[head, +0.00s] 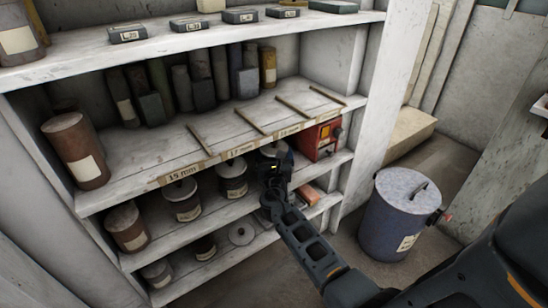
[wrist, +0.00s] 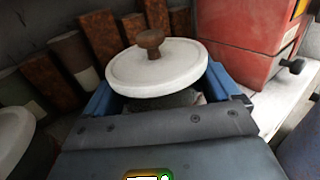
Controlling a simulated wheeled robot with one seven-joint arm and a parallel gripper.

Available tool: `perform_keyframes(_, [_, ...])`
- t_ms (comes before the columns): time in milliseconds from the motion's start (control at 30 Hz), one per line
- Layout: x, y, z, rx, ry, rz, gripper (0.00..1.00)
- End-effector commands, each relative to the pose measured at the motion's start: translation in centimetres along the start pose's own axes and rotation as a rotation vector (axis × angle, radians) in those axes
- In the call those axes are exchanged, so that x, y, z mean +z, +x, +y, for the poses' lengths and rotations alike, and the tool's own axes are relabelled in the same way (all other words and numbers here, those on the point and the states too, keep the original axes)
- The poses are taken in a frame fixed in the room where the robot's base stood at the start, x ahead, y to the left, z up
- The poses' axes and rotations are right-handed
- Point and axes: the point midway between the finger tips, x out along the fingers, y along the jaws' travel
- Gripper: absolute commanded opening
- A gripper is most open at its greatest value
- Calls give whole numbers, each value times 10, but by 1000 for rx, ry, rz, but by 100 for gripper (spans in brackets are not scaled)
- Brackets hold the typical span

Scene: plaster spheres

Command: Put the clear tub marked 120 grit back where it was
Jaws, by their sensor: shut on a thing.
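A tub with a round white lid (wrist: 158,72) and a brown knob (wrist: 150,42) is between the blue fingers of my gripper (wrist: 162,94) in the wrist view. My gripper is shut on it. Little of the tub's body shows under the lid, and no 120 grit mark can be read. In the head view the held tub's pale lid (head: 277,148) shows just beyond my gripper (head: 273,172), at the right part of the shelving. I cannot tell whether its base touches a shelf.
Similar lidded tubs (head: 182,199) (head: 232,179) stand left of my gripper. A red box (head: 318,138) stands close on the right. Bottles and blocks (head: 203,88) fill the back of the shelf above. A blue lidded bin (head: 392,225) stands on the floor at right.

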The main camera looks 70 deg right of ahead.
Motion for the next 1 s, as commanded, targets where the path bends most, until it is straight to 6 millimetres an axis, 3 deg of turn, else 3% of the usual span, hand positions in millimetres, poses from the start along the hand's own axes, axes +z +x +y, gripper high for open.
perform_keyframes(233, [-2,0,0,0,1,-1,55])
perform_keyframes(267, [-2,0,0,0,0,0,91])
perform_keyframes(367, [-1,0,0,0,0,0,100])
perform_keyframes(667, [2,0,0,0,1,0,100])
perform_keyframes(767, [1,-11,1,2,0,1,100])
perform_keyframes(1000, [1,-59,1,4,0,2,100])
